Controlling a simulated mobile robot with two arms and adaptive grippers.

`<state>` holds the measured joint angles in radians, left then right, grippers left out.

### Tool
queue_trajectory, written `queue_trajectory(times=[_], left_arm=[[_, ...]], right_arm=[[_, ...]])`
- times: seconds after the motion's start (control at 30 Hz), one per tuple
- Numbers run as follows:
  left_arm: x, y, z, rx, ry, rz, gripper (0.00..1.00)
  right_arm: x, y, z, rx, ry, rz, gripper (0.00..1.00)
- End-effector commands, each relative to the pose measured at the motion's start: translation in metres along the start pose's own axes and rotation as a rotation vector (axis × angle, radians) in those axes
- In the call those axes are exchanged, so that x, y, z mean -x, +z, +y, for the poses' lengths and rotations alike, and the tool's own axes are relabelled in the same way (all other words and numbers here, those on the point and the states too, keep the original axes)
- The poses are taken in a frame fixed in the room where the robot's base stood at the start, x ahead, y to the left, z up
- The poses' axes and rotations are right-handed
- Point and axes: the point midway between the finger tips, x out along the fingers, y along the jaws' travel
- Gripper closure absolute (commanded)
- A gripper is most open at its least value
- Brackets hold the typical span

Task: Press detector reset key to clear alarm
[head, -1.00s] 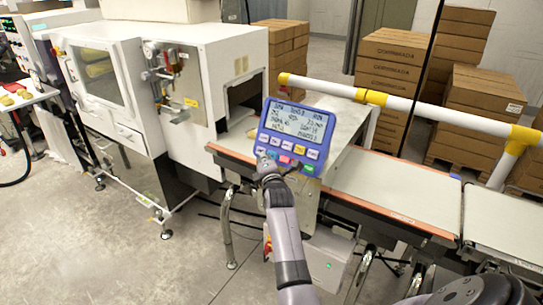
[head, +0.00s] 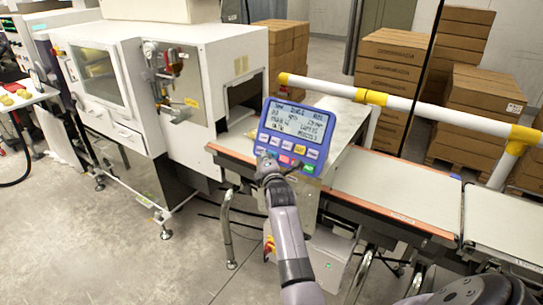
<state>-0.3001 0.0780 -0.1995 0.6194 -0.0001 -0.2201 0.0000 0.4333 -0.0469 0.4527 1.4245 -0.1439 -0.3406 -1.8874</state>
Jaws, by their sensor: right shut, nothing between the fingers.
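The blue detector panel (head: 294,135) stands tilted at the front edge of the belt, with a lit text screen (head: 297,124) above rows of coloured keys (head: 285,149). The screen text is too small to read surely. My right gripper (head: 266,162) is shut and empty, its tip at the lower left keys of the panel. The tip hides the key under it, so I cannot tell which key it is or whether it is pressed. My left gripper is not in view.
The conveyor belt (head: 395,192) runs right from the white machine housing (head: 203,75). A white and yellow rail (head: 410,104) runs behind it. Stacked cardboard boxes (head: 388,80) stand at the back. The floor (head: 110,245) at front left is clear.

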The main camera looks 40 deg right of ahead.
Motion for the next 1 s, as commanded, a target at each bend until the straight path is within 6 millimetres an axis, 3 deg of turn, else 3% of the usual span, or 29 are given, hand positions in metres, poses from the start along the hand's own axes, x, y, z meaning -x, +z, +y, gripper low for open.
queue_trajectory(times=[1.0], left_arm=[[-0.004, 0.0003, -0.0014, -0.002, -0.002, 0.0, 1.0]], right_arm=[[-0.0063, 0.0049, -0.0043, 0.0, 0.0, -0.001, 1.0]])
